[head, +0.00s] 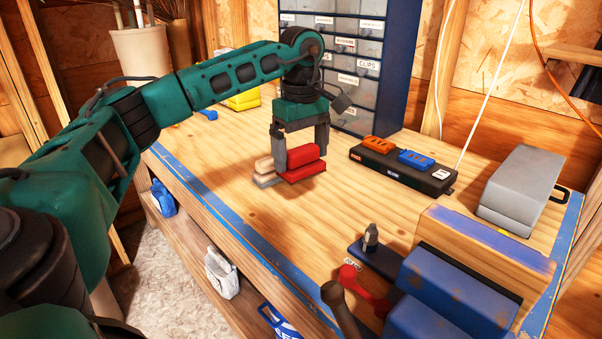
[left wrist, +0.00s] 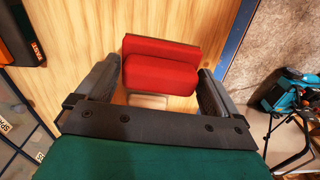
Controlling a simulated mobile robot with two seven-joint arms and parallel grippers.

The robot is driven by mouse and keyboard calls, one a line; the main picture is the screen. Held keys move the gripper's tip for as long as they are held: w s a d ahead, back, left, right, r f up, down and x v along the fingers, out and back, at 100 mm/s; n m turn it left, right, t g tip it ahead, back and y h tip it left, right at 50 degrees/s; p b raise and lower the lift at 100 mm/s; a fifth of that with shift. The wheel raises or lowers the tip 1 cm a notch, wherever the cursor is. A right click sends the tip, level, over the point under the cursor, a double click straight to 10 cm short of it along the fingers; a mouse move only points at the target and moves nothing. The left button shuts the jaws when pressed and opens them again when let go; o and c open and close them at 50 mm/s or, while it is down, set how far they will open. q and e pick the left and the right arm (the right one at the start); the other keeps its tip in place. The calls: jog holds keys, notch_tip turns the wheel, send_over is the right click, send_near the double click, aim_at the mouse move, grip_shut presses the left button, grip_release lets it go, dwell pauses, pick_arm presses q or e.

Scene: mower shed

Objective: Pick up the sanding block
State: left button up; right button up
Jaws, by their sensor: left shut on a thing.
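A red two-tier block (head: 305,167), which looks like the sanding block, is at the middle of the workbench (head: 225,170). My left gripper (head: 300,148) points down over it, with one finger on each side, shut on it. In the left wrist view the red block (left wrist: 160,73) fills the gap between the fingers of my left gripper (left wrist: 158,72). A pale block with a grey underside (head: 266,181) is right beside the red one. I cannot tell whether the red block is clear of the wood. My right gripper is not in view.
A grey case (head: 522,190) is at the far right. Drawers (head: 352,62) stand behind. Bare wood lies in front of the gripper.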

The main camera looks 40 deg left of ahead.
aim_at(301, 148)
pick_arm(q)
notch_tip(301, 148, up, 10)
jog(key=shift+r+p, duration=0.1)
jog(key=shift+p, duration=0.65)
jog(key=shift+r, duration=0.95)
